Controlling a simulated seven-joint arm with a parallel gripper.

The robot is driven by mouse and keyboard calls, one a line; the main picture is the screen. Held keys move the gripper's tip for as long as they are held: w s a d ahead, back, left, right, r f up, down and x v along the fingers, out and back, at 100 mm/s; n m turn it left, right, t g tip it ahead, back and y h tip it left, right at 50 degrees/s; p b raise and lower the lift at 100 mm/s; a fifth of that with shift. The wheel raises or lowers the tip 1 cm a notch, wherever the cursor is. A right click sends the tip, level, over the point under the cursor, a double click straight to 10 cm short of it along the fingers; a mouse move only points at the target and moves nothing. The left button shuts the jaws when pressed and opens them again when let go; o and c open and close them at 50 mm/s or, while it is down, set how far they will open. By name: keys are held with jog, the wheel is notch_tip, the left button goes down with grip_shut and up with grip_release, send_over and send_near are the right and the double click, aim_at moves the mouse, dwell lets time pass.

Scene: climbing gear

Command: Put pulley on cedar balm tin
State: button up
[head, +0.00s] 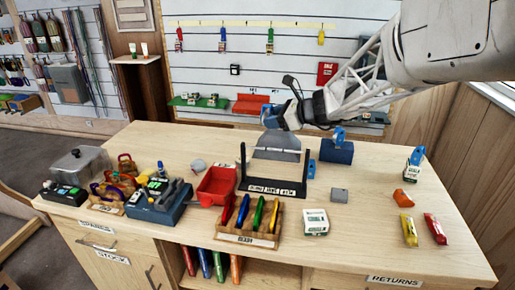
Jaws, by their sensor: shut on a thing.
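My gripper (293,112) is at the upper middle of the head view, raised above the back of the bench. It is shut on a small blue thing (291,119) that looks like the pulley, partly hidden by the gripper. A white and green labelled box or tin (315,228) stands on the bench front, right of centre. The labels are too small to read surely, so I cannot tell which is the cedar balm tin.
Bare bench lies between the grey box and the orange piece (404,198).

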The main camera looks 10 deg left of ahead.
jog(key=w+a+f+n+g, duration=0.3)
jog(key=w+a+n+g, duration=0.4)
jog(key=a, duration=0.3)
jog(key=g, duration=0.1)
send_over(248, 158)
jog(key=shift+d+f, duration=0.1)
jog(key=shift+f, duration=2.85)
jog(key=shift+f, duration=3.15)
jog(key=shift+f, duration=1.9)
jog(key=shift+f, duration=0.1)
